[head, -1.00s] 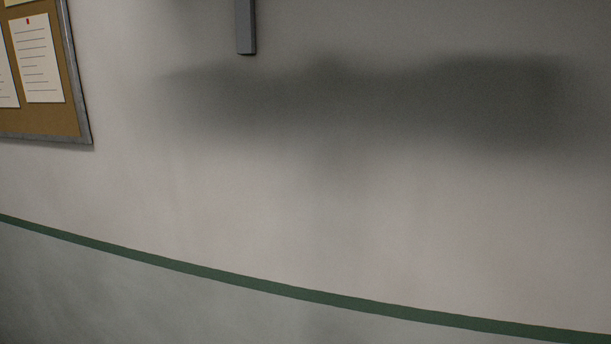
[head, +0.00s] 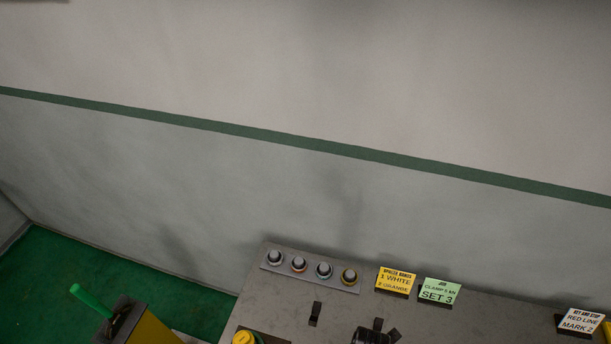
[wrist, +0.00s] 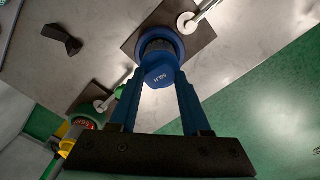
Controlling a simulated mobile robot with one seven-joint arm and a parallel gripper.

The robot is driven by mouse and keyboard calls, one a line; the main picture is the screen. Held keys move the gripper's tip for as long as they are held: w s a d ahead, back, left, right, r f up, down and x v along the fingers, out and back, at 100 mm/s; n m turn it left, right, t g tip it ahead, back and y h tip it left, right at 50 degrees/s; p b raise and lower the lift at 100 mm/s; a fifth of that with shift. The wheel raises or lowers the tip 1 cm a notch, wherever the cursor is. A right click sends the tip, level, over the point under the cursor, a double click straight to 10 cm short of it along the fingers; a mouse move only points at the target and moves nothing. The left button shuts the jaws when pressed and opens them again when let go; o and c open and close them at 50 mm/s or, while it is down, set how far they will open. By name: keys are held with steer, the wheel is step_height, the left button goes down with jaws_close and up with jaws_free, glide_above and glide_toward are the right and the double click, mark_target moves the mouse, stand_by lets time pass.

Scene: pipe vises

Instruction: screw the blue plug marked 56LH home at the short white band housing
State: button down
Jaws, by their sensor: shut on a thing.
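The blue plug (wrist: 161,78), with white lettering that reads like 56LH, shows in the wrist view. My gripper (wrist: 158,88) has its two blue fingers on either side of the plug and is shut on it. Right behind the plug is a round housing (wrist: 157,36) with a blue rim and a dark body, on a dark plate. The plug overlaps its opening, and I cannot tell whether the thread is engaged. The head view shows neither gripper nor plug.
In the head view, a grey bench (head: 270,308) carries a row of several knobs (head: 311,270), a yellow card (head: 397,280), a green card (head: 440,291) and a white card (head: 580,321). In the wrist view, a green-rimmed round fitting (wrist: 88,118) and a white-disc rod (wrist: 188,22) flank the housing.

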steer(key=c, duration=0.6)
jaws_free()
steer(key=m, duration=1)
steer(key=shift+c, duration=0.3)
